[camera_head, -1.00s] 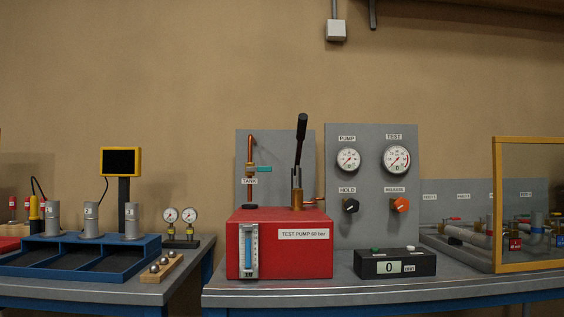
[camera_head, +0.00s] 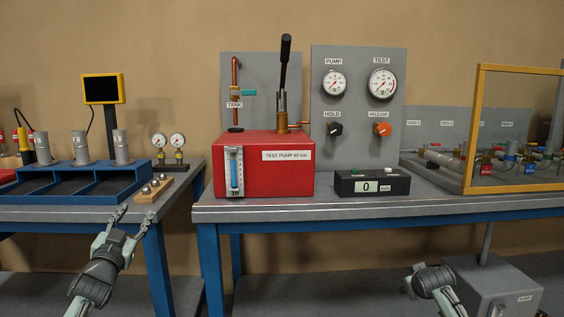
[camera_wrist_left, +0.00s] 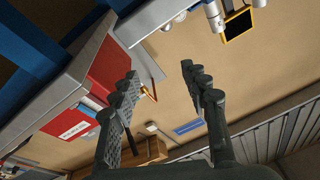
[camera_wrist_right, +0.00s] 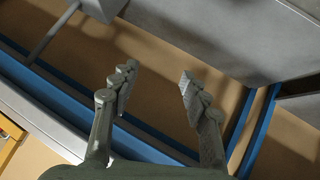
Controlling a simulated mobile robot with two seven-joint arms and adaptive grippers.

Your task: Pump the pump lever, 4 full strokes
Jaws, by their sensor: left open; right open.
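The pump lever (camera_head: 285,66) is a black-handled bar standing nearly upright, tilted slightly right at its top. It rises from a brass pivot on the red test pump box (camera_head: 290,178), labelled "TEST PUMP 60 bar".
Behind the pump stands a grey panel (camera_head: 357,105) with two gauges, a black HOLD knob (camera_head: 335,129) and an orange RELEASE knob (camera_head: 381,129). A counter box (camera_head: 345,187) reads 0. A yellow frame (camera_head: 473,130) stands right, a blue tray (camera_head: 75,198) left. The bench front (camera_head: 430,205) is clear.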

